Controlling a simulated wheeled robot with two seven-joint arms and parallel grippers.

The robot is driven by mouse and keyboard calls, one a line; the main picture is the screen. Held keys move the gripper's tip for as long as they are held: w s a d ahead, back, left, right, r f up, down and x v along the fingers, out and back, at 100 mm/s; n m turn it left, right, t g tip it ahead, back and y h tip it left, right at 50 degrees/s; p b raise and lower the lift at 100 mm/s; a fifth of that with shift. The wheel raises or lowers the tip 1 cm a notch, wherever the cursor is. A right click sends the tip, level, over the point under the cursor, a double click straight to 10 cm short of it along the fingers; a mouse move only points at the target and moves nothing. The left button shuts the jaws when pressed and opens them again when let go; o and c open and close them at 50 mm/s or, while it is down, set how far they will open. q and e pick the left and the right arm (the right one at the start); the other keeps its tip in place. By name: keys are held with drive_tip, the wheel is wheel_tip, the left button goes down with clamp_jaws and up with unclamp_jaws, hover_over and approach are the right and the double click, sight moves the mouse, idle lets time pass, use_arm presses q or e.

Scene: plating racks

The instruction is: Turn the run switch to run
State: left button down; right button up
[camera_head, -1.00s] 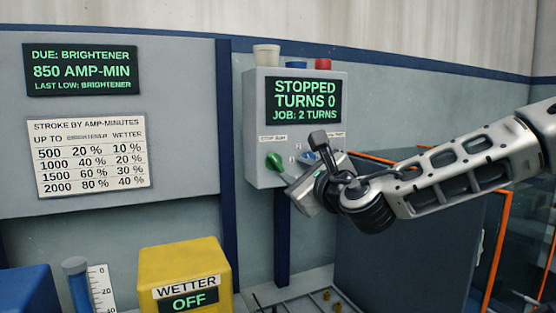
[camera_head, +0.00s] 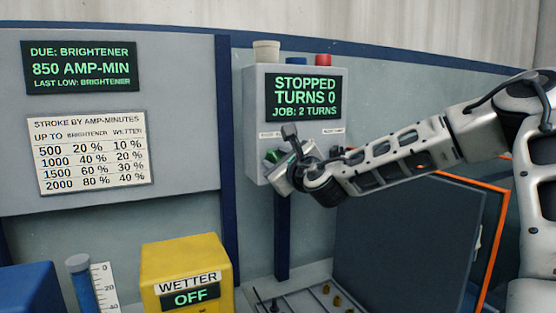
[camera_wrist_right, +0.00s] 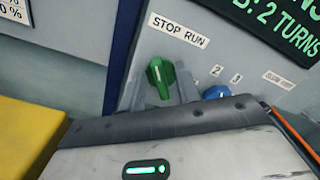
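The green run switch (camera_wrist_right: 160,77) sits under a "STOP RUN" label (camera_wrist_right: 179,30) in the right wrist view; its raised grip points up, slightly toward STOP. It also shows, partly covered, in the head view (camera_head: 273,156), low on the grey control box (camera_head: 256,105). The box's display (camera_head: 303,97) reads STOPPED, TURNS 0, JOB: 2 TURNS. My right gripper (camera_wrist_right: 162,92) is at the switch, with grey fingers apart on either side of the green grip; contact cannot be told. My left gripper is not in view.
A blue numbered knob (camera_wrist_right: 216,92) sits close right of the switch, by the gripper. White, blue and red caps top the box. A yellow wetter unit (camera_head: 184,260) reading OFF stands below left. An orange-edged panel (camera_head: 410,245) stands below my right arm.

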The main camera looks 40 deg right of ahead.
clamp_jaws()
